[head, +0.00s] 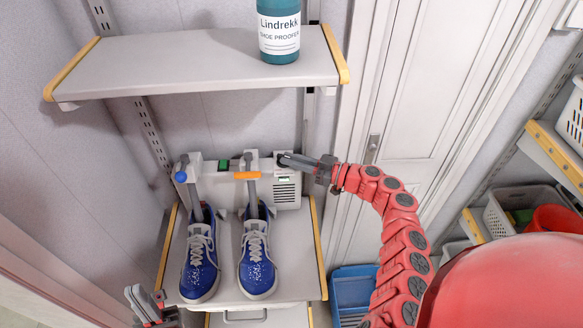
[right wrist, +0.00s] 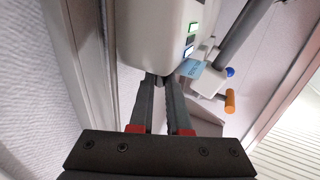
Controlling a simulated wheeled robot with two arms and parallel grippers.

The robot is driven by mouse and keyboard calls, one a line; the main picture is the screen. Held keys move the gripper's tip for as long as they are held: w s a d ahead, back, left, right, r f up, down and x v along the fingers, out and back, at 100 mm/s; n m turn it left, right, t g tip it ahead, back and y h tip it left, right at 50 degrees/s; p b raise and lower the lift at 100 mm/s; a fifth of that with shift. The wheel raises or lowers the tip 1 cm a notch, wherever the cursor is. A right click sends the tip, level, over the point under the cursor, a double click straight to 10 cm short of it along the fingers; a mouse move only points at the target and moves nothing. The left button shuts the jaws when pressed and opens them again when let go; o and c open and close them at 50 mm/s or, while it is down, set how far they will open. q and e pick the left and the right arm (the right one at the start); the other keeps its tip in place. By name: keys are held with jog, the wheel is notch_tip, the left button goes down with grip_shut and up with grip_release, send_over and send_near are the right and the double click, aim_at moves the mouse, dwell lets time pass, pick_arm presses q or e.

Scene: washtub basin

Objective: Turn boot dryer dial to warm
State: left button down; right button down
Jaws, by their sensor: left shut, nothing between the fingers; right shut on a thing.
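The boot dryer (head: 287,188) is a pale box at the back of the lower shelf, with grey tubes running down into two blue shoes (head: 200,263) (head: 257,258). Its body also shows in the right wrist view (right wrist: 150,35). My right gripper (head: 284,159) reaches in from the right to the dryer's upper right. Its fingers (right wrist: 159,80) are shut on a small dark part at the dryer's face, apparently the dial. The fingers hide most of it, and its setting cannot be read. My left gripper (head: 146,300) is shut and empty at the bottom left, away from the dryer.
An upper shelf (head: 190,65) with a teal bottle (head: 279,30) overhangs. A blue crate (head: 352,290) stands lower right.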

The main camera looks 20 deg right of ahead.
jog(key=shift+w+d+f+n+g+y+b, duration=0.15)
jog(key=shift+n+g+y+b, duration=0.65)
jog(key=shift+b, duration=1.6)
jog(key=shift+w+d+f+n+g+y+b, duration=0.15)
jog(key=shift+n+g+y+b, duration=0.6)
jog(key=shift+b, duration=1.6)
jog(key=shift+a+r+n+g+b, duration=0.15)
jog(key=shift+n+g+b, duration=0.2)
jog(key=shift+g+b, duration=0.7)
jog(key=c, duration=0.9)
grip_release()
jog(key=shift+w, duration=0.1)
jog(key=shift+b+v, duration=3.7)
jog(key=shift+v, duration=5)
